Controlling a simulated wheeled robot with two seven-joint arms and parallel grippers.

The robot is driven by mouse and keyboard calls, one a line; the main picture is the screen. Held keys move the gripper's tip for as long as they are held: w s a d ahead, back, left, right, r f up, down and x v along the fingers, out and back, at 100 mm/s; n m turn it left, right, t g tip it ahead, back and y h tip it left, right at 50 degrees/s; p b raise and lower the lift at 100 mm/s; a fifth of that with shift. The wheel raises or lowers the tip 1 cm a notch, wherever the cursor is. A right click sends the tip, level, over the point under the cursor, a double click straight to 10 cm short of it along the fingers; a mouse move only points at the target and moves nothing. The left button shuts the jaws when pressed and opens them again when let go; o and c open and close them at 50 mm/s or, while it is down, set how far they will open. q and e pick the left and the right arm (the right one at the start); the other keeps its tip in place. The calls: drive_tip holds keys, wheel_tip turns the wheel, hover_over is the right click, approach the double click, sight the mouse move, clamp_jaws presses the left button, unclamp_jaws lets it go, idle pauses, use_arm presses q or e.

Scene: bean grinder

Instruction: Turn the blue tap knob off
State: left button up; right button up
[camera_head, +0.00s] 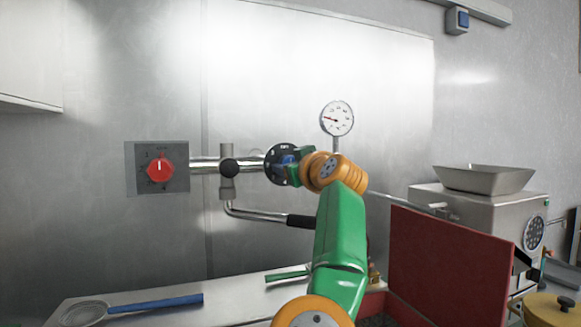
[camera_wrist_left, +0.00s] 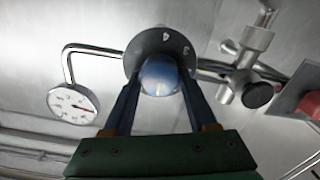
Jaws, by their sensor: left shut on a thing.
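The blue tap knob (camera_wrist_left: 160,76) sits in front of a dark round dial plate with white marks (camera_wrist_left: 152,46) in the left wrist view. My left gripper (camera_wrist_left: 157,90) has its two fingers on either side of the knob and is shut on it. In the head view the dial plate (camera_head: 275,166) shows at the end of the metal pipe, and my left gripper (camera_head: 297,164) partly hides the blue knob (camera_head: 286,160). The knob's exact setting is hard to read. My right gripper is not in view.
A red knob (camera_head: 160,170) on a grey plate is at left on the same pipe. A pressure gauge (camera_head: 337,118) stands above right. A black-handled pipe (camera_head: 300,221) hangs below. A red panel (camera_head: 450,262) and a grinder (camera_head: 480,215) are at right.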

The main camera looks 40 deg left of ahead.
use_arm(q)
drive_tip(key=shift+r, duration=0.15)
idle(0.4)
drive_tip(key=o, duration=1.2)
drive_tip(key=shift+o, duration=0.8)
drive_tip(key=b+v, duration=0.4)
drive_tip(key=v, duration=0.3)
drive_tip(key=shift+a, duration=0.1)
